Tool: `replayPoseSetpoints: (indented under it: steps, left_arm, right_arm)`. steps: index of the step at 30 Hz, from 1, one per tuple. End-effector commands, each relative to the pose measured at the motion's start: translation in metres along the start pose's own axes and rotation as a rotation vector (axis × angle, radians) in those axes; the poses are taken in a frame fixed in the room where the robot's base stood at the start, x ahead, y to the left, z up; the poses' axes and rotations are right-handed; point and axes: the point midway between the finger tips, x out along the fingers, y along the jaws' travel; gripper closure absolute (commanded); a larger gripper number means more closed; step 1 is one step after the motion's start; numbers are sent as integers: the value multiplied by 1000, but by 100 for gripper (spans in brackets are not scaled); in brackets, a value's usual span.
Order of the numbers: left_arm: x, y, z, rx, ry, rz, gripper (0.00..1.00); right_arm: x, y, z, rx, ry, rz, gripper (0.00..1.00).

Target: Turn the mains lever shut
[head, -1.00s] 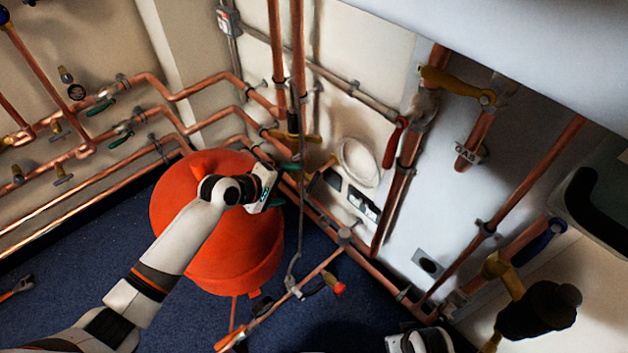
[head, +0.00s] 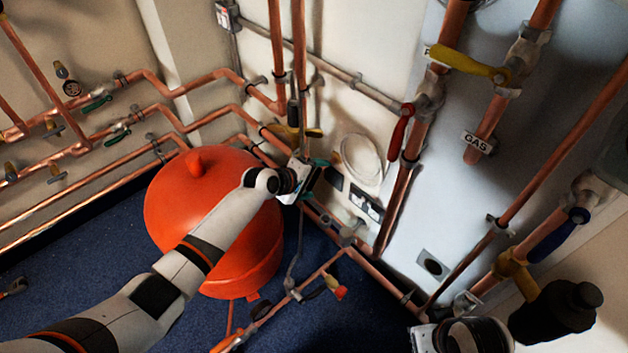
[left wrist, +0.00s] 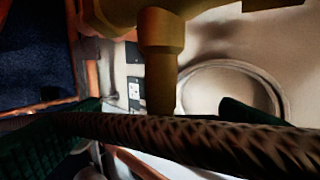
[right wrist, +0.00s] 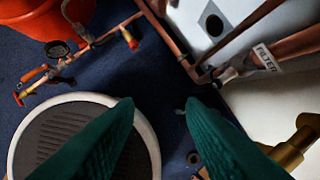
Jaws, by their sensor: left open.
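No lever is legibly marked as the mains. The head view shows a red lever (head: 399,132), a yellow lever (head: 468,62) by a GAS tag, and a blue lever (head: 560,235). A brass fitting (head: 291,131) sits on the pipes in the back corner. My left gripper (head: 318,172) is beside the corner pipes, just below that fitting. In the left wrist view its green fingers are apart, with a braided hose (left wrist: 200,138) across them and a brass body (left wrist: 160,60) beyond. Whether the hose touches them I cannot tell. My right gripper (right wrist: 160,108) is open and empty above the floor.
A red-orange vessel (head: 215,215) stands under my left arm. Copper pipes (head: 205,85) line the left wall. A pipe with a red-ended valve (head: 340,292) crosses low in front. A black-topped brass part (head: 555,310) is near my right arm.

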Motion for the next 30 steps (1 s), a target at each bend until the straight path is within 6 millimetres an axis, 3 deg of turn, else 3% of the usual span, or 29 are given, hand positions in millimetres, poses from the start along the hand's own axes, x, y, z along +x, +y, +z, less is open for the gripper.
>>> replayPoseSetpoints:
  steps: [7, 15, 20, 30]
  left_arm:
    - [0, 0, 0, 0, 0, 0, 15]
    - [0, 0, 0, 0, 0, 0, 57]
    - [0, -1, 0, 0, 0, 5, 59]
    - [-1, -4, 1, -1, -2, 81, 59]
  right_arm:
    - [-1, 0, 0, 0, 0, -1, 64]
    - [-1, 0, 0, 0, 0, -1, 64]
    - [-2, 0, 1, 0, -4, 0, 64]
    - [75, 3, -9, -5, 43, 7, 64]
